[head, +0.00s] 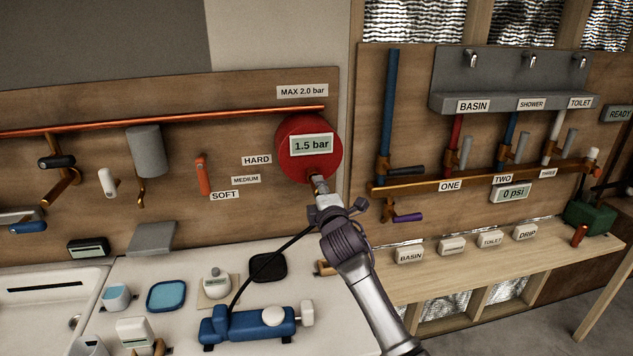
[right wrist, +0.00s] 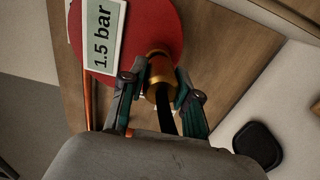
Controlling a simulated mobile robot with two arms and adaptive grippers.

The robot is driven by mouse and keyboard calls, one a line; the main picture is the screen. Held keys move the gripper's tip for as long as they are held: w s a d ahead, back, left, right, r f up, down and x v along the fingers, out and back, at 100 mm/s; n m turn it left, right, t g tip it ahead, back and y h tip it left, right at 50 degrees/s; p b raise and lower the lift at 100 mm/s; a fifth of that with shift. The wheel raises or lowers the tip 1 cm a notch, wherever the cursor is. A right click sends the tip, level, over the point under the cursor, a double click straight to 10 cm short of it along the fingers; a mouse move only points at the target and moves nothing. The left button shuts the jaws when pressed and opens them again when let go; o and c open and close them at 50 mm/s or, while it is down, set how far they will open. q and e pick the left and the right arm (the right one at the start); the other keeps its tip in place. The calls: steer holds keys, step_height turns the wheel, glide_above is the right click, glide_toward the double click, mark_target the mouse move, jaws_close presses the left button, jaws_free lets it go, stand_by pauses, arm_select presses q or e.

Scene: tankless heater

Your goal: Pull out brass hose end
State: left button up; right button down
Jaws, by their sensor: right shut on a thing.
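The brass hose end (right wrist: 159,76) sits at the underside of the round red vessel (head: 297,160), which carries a "1.5 bar" display (head: 311,145). My right gripper (head: 320,190) is at the brass end just below the vessel. In the right wrist view its two fingers (right wrist: 158,92) are closed on either side of the brass end. The black hose (head: 270,262) runs from there down to the blue pump (head: 248,325) on the white counter. The far tip of the brass end, against the vessel, is hard to make out. My left gripper is not seen.
A copper pipe (head: 180,118) runs along the board above. A pipe manifold (head: 470,182) with valves stands to the right, above a wooden shelf with label blocks.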

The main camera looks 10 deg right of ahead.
steer(key=shift+s+f, duration=0.4)
steer(key=shift+f, duration=0.05)
steer(key=shift+s+r+p, duration=0.2)
steer(key=shift+s+p, duration=0.75)
steer(key=shift+s, duration=0.45)
steer(key=shift+s+r+p, duration=0.15)
steer(key=shift+s+p, duration=0.8)
steer(key=shift+s, duration=0.45)
